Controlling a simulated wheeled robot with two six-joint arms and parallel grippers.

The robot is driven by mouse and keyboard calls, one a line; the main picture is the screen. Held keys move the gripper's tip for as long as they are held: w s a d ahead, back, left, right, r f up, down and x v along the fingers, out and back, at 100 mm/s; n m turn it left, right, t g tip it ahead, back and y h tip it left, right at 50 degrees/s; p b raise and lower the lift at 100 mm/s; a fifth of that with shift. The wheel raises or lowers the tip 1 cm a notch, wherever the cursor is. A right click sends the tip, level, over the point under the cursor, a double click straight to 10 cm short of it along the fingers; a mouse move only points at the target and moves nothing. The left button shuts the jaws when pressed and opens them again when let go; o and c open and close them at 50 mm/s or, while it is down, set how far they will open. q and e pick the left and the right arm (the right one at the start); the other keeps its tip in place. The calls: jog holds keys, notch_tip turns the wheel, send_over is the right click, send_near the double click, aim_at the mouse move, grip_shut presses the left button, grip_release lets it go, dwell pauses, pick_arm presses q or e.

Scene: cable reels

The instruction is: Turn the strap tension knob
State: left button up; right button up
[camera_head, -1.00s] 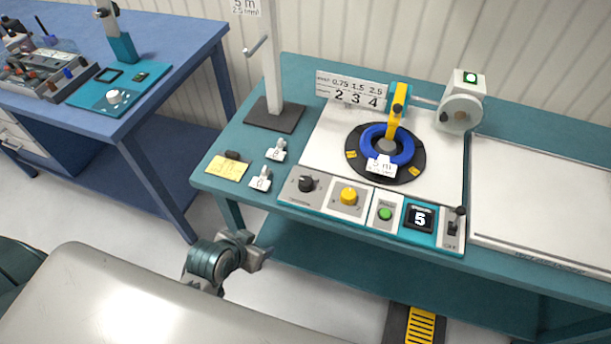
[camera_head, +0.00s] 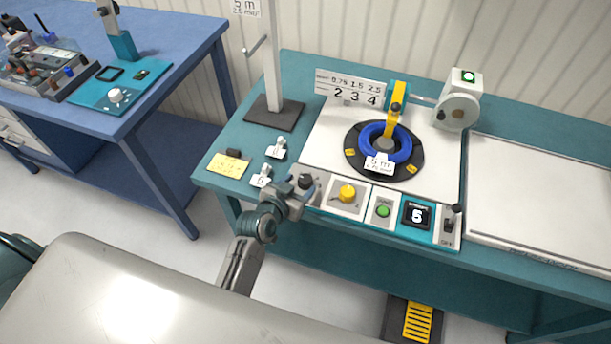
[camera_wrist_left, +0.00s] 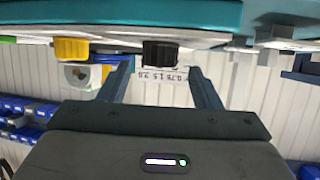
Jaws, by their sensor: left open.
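The control panel on the front edge of the teal bench has a black knob (camera_head: 305,181) at its left end and a yellow knob (camera_head: 347,193) beside it. The lettering is too small to tell which is the strap tension knob. My left gripper (camera_head: 300,193) is open at the black knob. In the left wrist view the black knob (camera_wrist_left: 160,54) stands between the two spread fingers of the left gripper (camera_wrist_left: 160,76), with a gap visible on each side. The yellow knob (camera_wrist_left: 71,49) is outside the fingers. My right gripper is not in view.
A green button (camera_head: 383,211), a display (camera_head: 417,215) and a lever (camera_head: 451,224) continue the panel to the right. White tagged pieces (camera_head: 261,177) and a yellow note (camera_head: 229,165) lie left of the gripper. A blue cable coil (camera_head: 402,151) sits behind the panel.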

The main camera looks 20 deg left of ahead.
aim_at(304, 181)
pick_arm(q)
jog(key=shift+p+x, duration=0.35)
jog(key=shift+x, duration=1.85)
jog(key=shift+f, duration=0.1)
jog(key=c, duration=1)
